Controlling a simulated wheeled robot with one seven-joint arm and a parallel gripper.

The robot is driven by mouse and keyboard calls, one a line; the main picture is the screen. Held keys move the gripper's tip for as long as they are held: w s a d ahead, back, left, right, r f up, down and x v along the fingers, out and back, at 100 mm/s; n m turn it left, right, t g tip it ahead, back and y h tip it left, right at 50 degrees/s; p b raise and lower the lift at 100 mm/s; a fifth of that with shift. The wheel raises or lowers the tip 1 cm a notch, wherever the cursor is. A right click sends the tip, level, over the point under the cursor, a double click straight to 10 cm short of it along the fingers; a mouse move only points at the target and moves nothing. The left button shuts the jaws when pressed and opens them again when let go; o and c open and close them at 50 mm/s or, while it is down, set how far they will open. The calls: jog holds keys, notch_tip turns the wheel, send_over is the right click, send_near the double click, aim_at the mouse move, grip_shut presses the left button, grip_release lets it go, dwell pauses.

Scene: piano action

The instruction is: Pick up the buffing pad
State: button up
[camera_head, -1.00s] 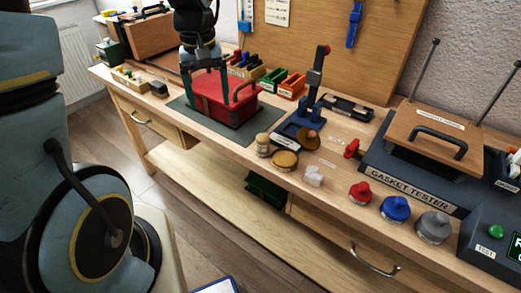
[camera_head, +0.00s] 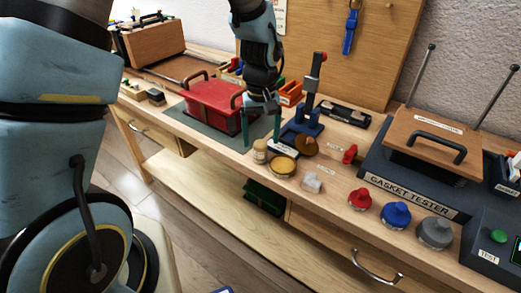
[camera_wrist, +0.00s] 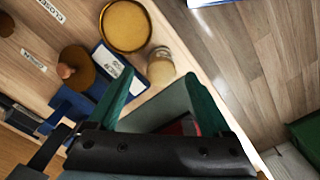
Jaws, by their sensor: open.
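A round brown pad with a wooden knob (camera_head: 306,147), which looks like the buffing pad, sits on the bench beside the blue press stand. It also shows in the wrist view (camera_wrist: 82,66), left of the fingers. My gripper (camera_head: 262,132) has its green fingers spread and empty. It is above the bench at the right end of the red box, left of the pad and apart from it. In the wrist view my gripper (camera_wrist: 160,84) has open space between its fingertips.
A shallow round tan tin (camera_head: 282,166) and a small jar (camera_head: 260,151) stand close by at the front edge. The blue press stand (camera_head: 311,108) rises behind the pad. The red box (camera_head: 212,103) is on a grey mat. Red, blue and grey knobs stand right, before the gasket tester (camera_head: 408,190).

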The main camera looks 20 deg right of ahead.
aim_at(260, 143)
jog(key=shift+a+f+p, duration=0.1)
jog(key=shift+f+p, duration=0.4)
jog(key=shift+f, duration=1.5)
grip_shut()
